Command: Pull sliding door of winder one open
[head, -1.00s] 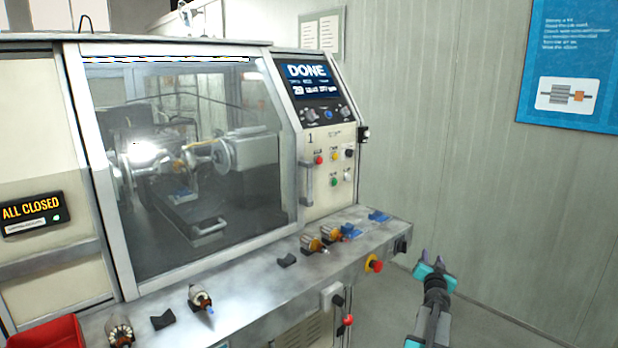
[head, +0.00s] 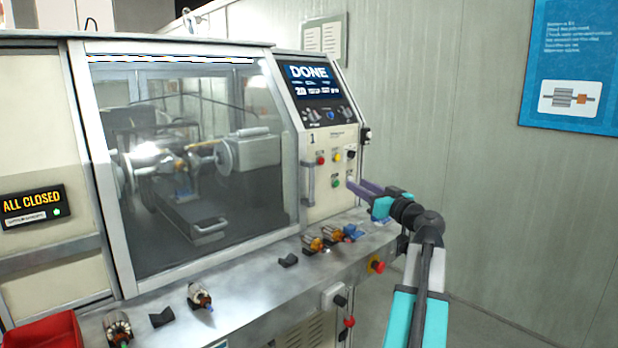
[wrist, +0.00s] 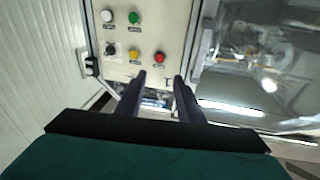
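Winder one has a clear sliding door (head: 200,165) in a pale metal frame, and it is shut across the front of the machine. A vertical bar handle (head: 308,184) stands at the door's right edge, beside the control panel marked 1. My gripper (head: 356,184) is in front of the panel's right part, to the right of the handle and apart from it. In the wrist view its two fingers (wrist: 158,80) are spread with nothing between them, pointing at the panel face. The door's window also shows in the wrist view (wrist: 255,55).
The display (head: 311,82) reads DONE, and a sign (head: 32,206) reads ALL CLOSED. Wound armatures (head: 200,296) and dark cradles lie on the metal ledge below the door. A red emergency button (head: 377,265) juts from its front. A red bin (head: 45,332) is at lower left.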

